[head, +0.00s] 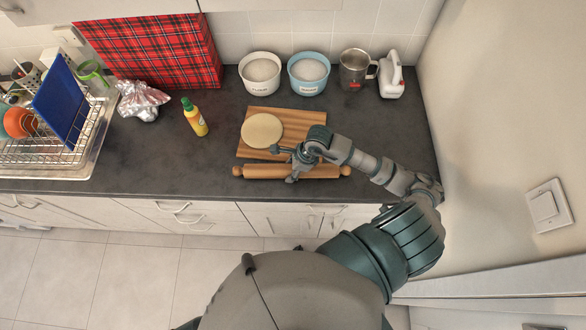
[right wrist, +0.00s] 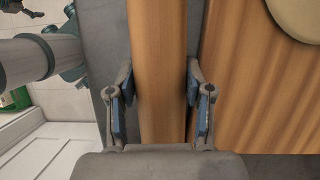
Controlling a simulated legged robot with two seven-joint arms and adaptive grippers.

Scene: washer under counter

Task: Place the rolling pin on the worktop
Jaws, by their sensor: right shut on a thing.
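The wooden rolling pin (head: 265,171) lies level along the front of the worktop (head: 150,165), in front of the cutting board (head: 312,125). My right gripper (head: 296,168) is shut on the rolling pin, right of its middle. In the right wrist view the pin (right wrist: 157,70) runs between the two blue-padded fingers (right wrist: 160,112), with the board (right wrist: 255,90) beside it on the right. I cannot tell whether the pin touches the worktop or is slightly above it.
A round of dough (head: 262,130) lies on the board. A yellow bottle (head: 195,118) and dish rack (head: 50,145) are left. The worktop between rack and pin is clear.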

